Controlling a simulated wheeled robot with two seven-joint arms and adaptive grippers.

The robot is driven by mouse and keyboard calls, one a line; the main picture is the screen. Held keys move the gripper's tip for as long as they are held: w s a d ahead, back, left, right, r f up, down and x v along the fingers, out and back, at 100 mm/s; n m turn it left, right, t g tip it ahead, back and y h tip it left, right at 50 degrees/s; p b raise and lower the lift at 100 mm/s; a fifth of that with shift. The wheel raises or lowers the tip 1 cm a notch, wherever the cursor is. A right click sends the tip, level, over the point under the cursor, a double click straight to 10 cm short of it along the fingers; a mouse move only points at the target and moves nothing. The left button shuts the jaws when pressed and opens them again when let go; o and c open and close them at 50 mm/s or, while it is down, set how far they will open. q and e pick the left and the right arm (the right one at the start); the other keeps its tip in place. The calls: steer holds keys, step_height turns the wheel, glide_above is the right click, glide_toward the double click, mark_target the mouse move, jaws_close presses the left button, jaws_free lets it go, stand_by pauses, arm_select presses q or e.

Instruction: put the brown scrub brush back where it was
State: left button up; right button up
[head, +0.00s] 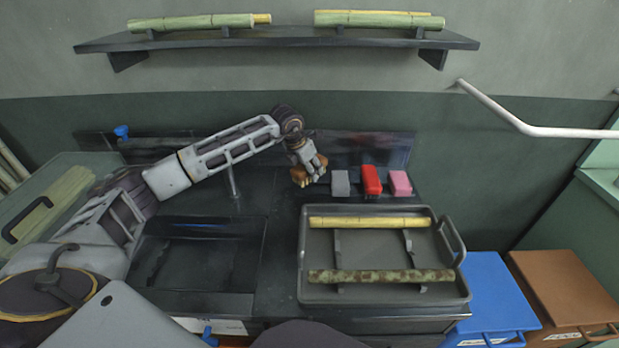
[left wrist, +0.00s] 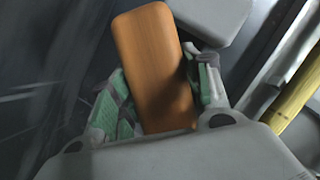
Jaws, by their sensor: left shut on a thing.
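The brown scrub brush (left wrist: 152,55) is held between the green-padded fingers of my left gripper (left wrist: 160,92) in the left wrist view. In the head view my left gripper (head: 310,170) is at the back of the counter, and the brown brush (head: 299,177) shows partly beneath and beside its fingers. It is just left of a grey block (head: 340,186), which also shows close to the brush in the left wrist view (left wrist: 215,14). I cannot tell whether the brush touches the counter. My right gripper is not in view.
A red brush (head: 371,182) and a pink block (head: 400,184) stand right of the grey block. In front is a grey tray (head: 385,293) with two cane pieces. A dark sink (head: 245,265) lies left. A shelf (head: 275,40) holds more cane above.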

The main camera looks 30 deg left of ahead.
arm_select(q)
steer(key=shift+f, duration=1.9)
steer(key=shift+f, duration=0.15)
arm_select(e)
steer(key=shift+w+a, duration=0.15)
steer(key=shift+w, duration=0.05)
arm_select(q)
steer(key=shift+f+b, duration=0.15)
steer(key=shift+b, duration=0.15)
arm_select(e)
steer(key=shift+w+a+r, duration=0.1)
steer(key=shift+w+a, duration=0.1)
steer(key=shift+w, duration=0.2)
arm_select(q)
steer(key=shift+f, duration=0.15)
steer(key=shift+f, duration=0.15)
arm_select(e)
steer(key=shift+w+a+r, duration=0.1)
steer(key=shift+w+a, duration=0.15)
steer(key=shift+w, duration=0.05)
